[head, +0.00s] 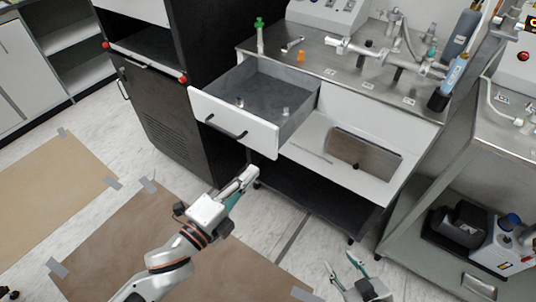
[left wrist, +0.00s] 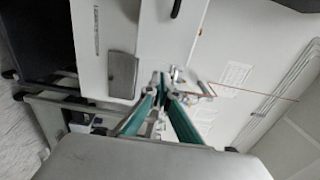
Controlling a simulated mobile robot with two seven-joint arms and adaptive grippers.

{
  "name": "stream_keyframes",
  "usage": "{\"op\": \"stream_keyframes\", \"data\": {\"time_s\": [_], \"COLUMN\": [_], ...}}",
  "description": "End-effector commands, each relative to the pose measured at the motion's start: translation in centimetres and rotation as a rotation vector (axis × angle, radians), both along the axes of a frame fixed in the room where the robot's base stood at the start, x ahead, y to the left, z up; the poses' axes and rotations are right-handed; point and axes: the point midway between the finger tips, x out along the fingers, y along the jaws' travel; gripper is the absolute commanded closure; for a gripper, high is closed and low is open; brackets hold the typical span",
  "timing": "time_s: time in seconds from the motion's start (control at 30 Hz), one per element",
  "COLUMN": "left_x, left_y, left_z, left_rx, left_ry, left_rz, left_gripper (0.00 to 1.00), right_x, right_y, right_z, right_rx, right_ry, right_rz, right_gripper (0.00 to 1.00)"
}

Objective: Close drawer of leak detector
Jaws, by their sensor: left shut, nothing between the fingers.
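The leak detector bench (head: 345,85) has a steel top and an open drawer (head: 262,95) pulled out toward the left front. The drawer's white front (head: 258,135) carries a black bar handle (head: 226,127). Two small pale items sit inside. My left gripper (head: 250,174) is shut and empty, below and just in front of the drawer front, apart from it in the head view. Its closed teal-sided fingers (left wrist: 160,82) also show in the left wrist view. My right gripper (head: 341,266) is open and empty at the bottom, with its fingers spread, away from the drawer.
A dark cabinet (head: 165,115) stands close on the drawer's left. A steel cart (head: 430,190) stands at the right. Bottles and fittings stand on the bench top. Brown mats (head: 125,230) lie taped on the floor. The floor in front of the drawer is clear of loose objects.

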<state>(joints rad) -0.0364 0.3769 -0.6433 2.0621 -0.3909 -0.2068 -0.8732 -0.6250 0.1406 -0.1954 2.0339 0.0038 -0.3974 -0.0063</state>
Motion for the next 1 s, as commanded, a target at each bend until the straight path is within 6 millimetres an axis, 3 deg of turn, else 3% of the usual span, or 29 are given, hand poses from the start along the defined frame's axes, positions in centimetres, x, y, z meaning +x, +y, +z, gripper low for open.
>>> {"op": "stream_keyframes", "data": {"time_s": [0.2, 0.4, 1.0], "left_x": [3.5, 5.6, 6.5], "left_y": [-2.6, -4.1, -4.7], "left_z": [0.0, -0.1, -0.1], "left_rx": [-0.001, 0.000, 0.000], "left_ry": [-0.001, 0.001, 0.001], "left_rz": [-0.001, 0.001, 0.001], "left_gripper": [1.00, 1.00, 1.00], "right_x": [-0.2, -0.3, 0.0], "right_y": [0.0, 0.0, -0.1], "right_z": [-0.3, -0.7, -0.4], "right_rx": [0.001, -0.002, -0.005], "right_ry": [0.005, 0.009, 0.003], "right_rz": [0.000, 0.002, 0.001], "right_gripper": [0.60, 0.60, 0.60]}}
